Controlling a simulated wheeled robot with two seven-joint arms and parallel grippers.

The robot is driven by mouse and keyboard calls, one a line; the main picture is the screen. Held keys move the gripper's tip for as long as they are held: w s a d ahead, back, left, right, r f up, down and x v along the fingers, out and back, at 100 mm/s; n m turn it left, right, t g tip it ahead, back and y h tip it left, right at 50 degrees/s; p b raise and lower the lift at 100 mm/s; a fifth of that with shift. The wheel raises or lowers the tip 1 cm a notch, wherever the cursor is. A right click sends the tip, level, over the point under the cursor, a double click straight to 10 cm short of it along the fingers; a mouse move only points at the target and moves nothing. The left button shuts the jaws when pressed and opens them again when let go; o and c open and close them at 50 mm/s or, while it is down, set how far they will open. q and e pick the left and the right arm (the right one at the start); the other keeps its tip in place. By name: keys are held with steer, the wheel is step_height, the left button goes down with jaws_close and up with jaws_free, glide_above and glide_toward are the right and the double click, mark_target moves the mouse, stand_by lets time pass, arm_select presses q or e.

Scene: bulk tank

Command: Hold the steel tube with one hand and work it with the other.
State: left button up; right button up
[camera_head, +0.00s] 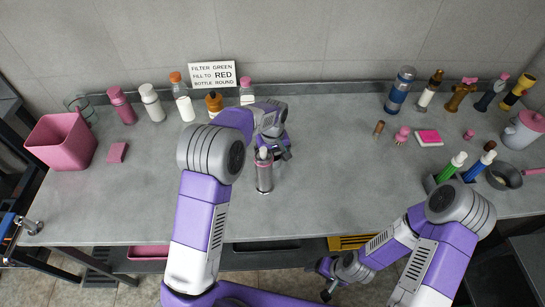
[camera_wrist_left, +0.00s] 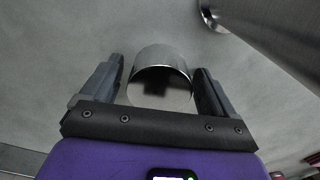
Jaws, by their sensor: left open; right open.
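A steel tube (camera_head: 264,177) with a pink band and pale top stands upright on the grey bench. My left gripper (camera_head: 284,153) is open beside its upper part, on the right and partly turned away. In the left wrist view, a shiny steel cylinder (camera_wrist_left: 160,82) with a dark end face lies between the open fingers, with gaps on both sides. A longer steel cylinder (camera_wrist_left: 275,38) crosses the upper right of that view. I cannot tell which of these two is the tube. My right gripper (camera_head: 324,280) is open and empty, off the bench's front edge.
A pink bin (camera_head: 60,142) stands at the left. Several bottles and a sign (camera_head: 213,74) line the back. A green bottle (camera_head: 451,167), a blue bottle (camera_head: 479,166) and a dark pan (camera_head: 504,176) stand at the right. The bench is clear left and right of the tube.

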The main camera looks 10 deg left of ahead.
arm_select(q)
step_height(320, 180, up, 12)
steer(key=p, duration=0.3)
steer(key=shift+r, duration=0.2)
